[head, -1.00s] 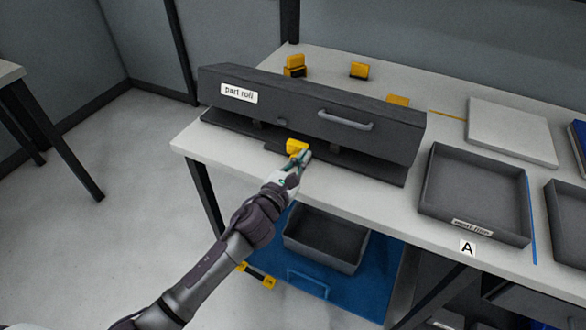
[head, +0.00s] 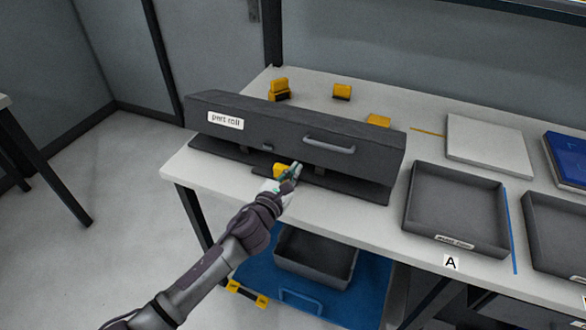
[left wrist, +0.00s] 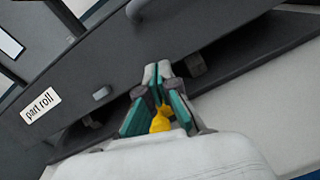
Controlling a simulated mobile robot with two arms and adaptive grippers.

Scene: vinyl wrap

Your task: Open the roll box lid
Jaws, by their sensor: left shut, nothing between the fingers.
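The roll box (head: 250,125) is a long dark grey box on the table, with a "part roll" label on its front left. Its lid is down, and a grey bar handle (head: 328,144) sits on the front, right of the middle. My left gripper (head: 293,173) is shut and empty in front of the box's lower edge, below and left of the handle. A yellow piece (head: 279,170) sits beside the fingers; it also shows under them in the left wrist view (left wrist: 161,121). In that view the fingers (left wrist: 160,72) point at the box front, and the handle is partly cut off at the top.
Several yellow and black clamps (head: 342,91) stand behind the box. A dark open tray (head: 408,215) is to the right, with a pale slab (head: 490,143) behind it. A dark bin (head: 316,265) sits on a blue surface below the table. The table front left is clear.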

